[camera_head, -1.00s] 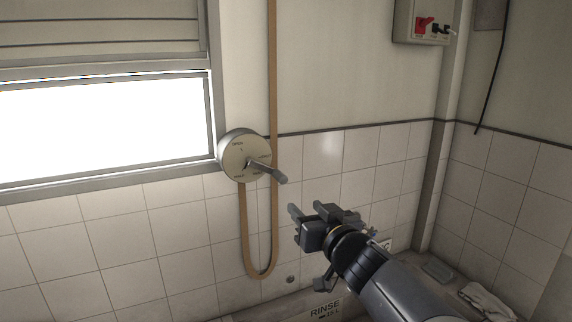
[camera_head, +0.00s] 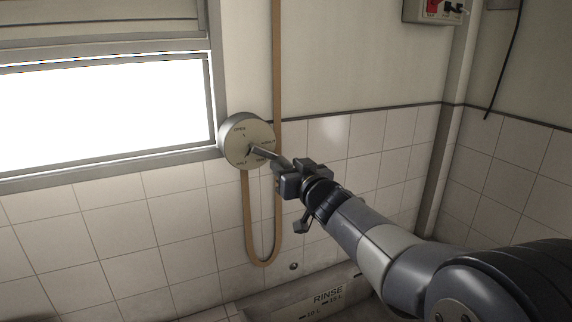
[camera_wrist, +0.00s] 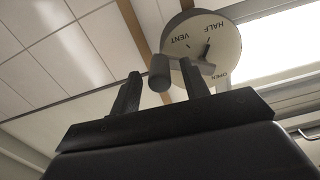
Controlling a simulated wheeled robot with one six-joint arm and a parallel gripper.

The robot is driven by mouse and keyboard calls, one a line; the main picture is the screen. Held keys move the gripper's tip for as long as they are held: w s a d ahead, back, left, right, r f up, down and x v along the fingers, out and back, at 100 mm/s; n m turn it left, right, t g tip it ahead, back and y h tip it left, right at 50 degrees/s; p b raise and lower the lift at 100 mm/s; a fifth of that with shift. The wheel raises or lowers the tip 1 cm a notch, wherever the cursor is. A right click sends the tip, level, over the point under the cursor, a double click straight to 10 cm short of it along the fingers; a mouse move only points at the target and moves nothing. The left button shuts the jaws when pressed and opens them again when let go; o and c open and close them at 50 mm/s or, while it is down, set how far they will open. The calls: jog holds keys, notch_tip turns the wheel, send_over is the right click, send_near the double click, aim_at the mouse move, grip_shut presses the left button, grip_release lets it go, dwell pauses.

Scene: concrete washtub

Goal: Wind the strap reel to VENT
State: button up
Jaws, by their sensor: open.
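The strap reel (camera_head: 233,139) is a round pale drum on the wall beside the window, with OPEN, HALF and VENT readable on its face. Its crank (camera_head: 264,153) points toward the lower right in the head view. In the wrist view the reel face (camera_wrist: 224,42) is above my fingers, and the crank's grey knob (camera_wrist: 159,75) shows between the two fingertips. My gripper (camera_head: 279,172) is open at the crank's outer end; contact cannot be told. The tan strap (camera_head: 277,60) runs down past the reel and loops below it.
The bright window (camera_head: 100,115) is left of the reel. A RINSE-marked tub (camera_head: 300,305) lies below. A switch box (camera_head: 435,10) is high on the right wall area. Tiled wall around the reel is clear.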

jog(key=shift+w+a, duration=0.25)
jog(key=shift+w, duration=0.4)
grip_shut()
